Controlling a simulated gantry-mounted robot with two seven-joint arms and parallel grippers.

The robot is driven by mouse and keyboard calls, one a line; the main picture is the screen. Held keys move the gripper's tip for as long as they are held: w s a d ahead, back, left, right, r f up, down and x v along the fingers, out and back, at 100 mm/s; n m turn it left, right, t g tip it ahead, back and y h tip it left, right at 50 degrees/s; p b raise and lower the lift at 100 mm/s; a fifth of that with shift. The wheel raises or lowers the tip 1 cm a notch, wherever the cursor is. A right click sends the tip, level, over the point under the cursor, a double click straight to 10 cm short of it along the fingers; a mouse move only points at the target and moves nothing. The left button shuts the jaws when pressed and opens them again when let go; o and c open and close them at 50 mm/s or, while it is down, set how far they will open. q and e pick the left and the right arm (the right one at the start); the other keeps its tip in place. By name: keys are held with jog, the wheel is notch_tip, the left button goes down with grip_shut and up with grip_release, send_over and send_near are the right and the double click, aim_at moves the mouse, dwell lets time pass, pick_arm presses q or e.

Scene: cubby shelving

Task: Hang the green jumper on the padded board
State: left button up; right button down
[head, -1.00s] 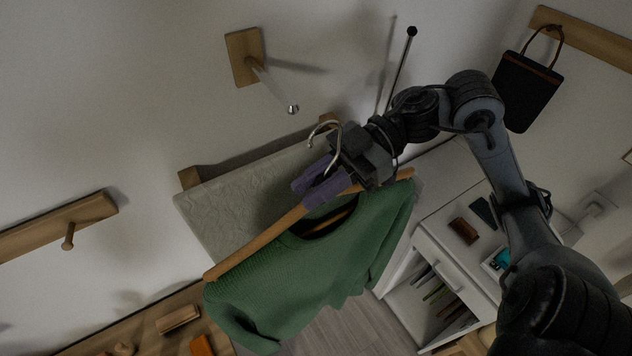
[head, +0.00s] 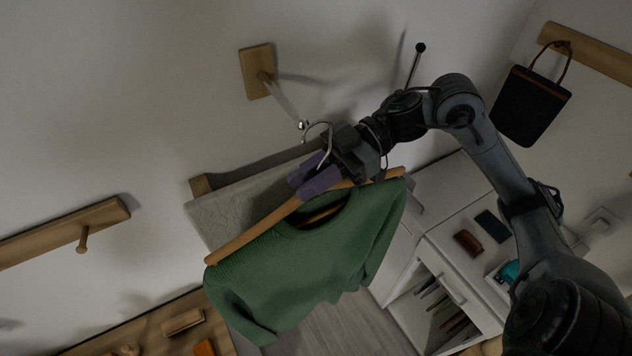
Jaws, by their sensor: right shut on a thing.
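The green jumper (head: 315,262) hangs on a wooden hanger (head: 245,238) with a metal hook (head: 318,127) at its top. My right gripper (head: 310,178), with purple fingers, is shut on the hanger near its middle, below the hook. The padded board (head: 232,207) is a grey quilted panel behind the jumper, partly hidden by it and by the gripper. Above it, a rod (head: 288,102) with a round end sticks out from a wooden wall plate (head: 256,72). The hook is close to the rod's end; I cannot tell whether they touch. My left gripper is out of view.
A wooden rail with a peg (head: 82,238) is on the left wall. A black bag (head: 530,105) hangs at the upper right. A white cabinet (head: 450,250) holding small items stands at the right. A wooden bench (head: 150,330) with small items is at the lower left.

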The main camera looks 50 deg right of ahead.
jog(key=w+d+f+p, duration=0.1)
jog(key=w+d+p, duration=0.2)
jog(key=w+p, duration=0.2)
jog(key=w, duration=0.3)
jog(key=shift+f, duration=0.25)
dwell(0.5)
dwell(0.4)
jog(key=shift+f, duration=0.35)
dwell(0.4)
jog(key=c, duration=0.9)
grip_release()
jog(key=shift+f, duration=0.1)
